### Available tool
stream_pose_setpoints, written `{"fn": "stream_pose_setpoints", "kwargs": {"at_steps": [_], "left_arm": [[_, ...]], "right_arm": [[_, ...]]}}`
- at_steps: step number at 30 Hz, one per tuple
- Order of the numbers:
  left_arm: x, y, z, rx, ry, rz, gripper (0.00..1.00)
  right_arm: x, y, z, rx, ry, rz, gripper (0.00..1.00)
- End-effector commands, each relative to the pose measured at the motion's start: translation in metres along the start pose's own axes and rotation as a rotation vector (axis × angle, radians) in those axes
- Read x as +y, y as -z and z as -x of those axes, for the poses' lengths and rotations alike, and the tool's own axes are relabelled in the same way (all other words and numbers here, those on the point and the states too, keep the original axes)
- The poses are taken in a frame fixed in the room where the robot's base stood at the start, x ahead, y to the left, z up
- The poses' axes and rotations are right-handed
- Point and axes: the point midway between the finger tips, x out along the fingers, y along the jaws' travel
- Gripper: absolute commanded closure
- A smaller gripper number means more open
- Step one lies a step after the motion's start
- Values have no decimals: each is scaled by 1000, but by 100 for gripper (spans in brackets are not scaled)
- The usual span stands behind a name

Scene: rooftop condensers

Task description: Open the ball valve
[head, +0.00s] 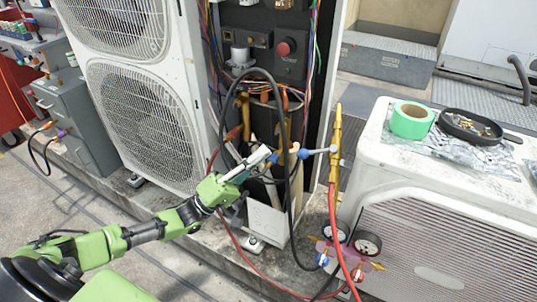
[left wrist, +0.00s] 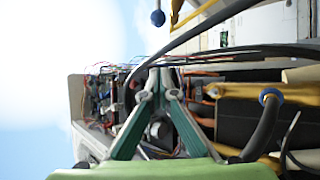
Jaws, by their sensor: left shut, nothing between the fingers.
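The ball valve (head: 335,150) is a slim upright brass body with a red hose below it. Its grey lever (head: 319,151) points left, across the body, and ends in a blue knob (head: 303,153). In the left wrist view the blue knob (left wrist: 157,18) shows at the top, with part of the brass body (left wrist: 190,14) beside it. My left gripper (head: 268,154) is shut and empty, left of the knob and apart from it in the head view. Its fingertips meet in the left wrist view (left wrist: 160,77). My right gripper is not in view.
A black hose (head: 288,120) loops close to my left gripper. The open condenser cabinet (head: 270,50) has wires and pipes behind. A gauge manifold (head: 345,250) hangs below the valve. At right, a white unit (head: 385,150) carries green tape (head: 411,120) and a black tray (head: 470,127).

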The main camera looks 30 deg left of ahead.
Motion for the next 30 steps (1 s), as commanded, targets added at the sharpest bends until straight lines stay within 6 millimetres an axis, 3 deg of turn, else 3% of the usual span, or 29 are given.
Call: {"fn": "stream_pose_setpoints", "kwargs": {"at_steps": [11, 19, 30], "left_arm": [[1, 0, -82, -1, -4, -4, 100], [-1, -33, -69, 0, 3, -2, 100], [-1, -38, -67, 0, 2, -4, 100]], "right_arm": [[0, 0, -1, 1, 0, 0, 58], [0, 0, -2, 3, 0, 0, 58], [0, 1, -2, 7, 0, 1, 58]]}}
